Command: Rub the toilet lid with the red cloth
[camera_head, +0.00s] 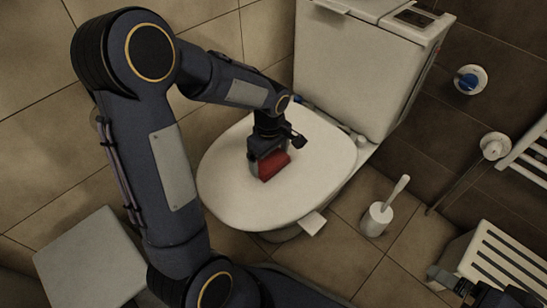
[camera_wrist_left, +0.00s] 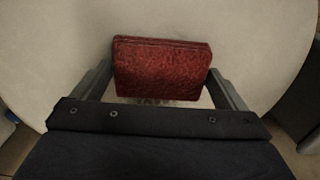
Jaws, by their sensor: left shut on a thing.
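The toilet lid (camera_head: 230,190) is a pale oval, closed over the bowl below the white cistern. My left gripper (camera_head: 266,165) is over the middle of the lid, shut on the red cloth (camera_head: 274,165). In the left wrist view the cloth (camera_wrist_left: 162,68) is a folded, textured dark red block between the two fingers. It is at the lid surface (camera_wrist_left: 60,45); whether it presses on it I cannot tell. A faint greyish smudge shows on the lid just below the cloth in that view. Part of my right arm (camera_head: 480,290) shows at the lower right; its fingertips are not clear.
The cistern (camera_head: 345,65) stands behind the lid. A toilet brush in its holder (camera_head: 376,218) is on the floor at right. A white slatted stool (camera_head: 500,262) is at lower right, a pale box-like surface (camera_head: 90,265) at lower left. Tiled walls close off the back.

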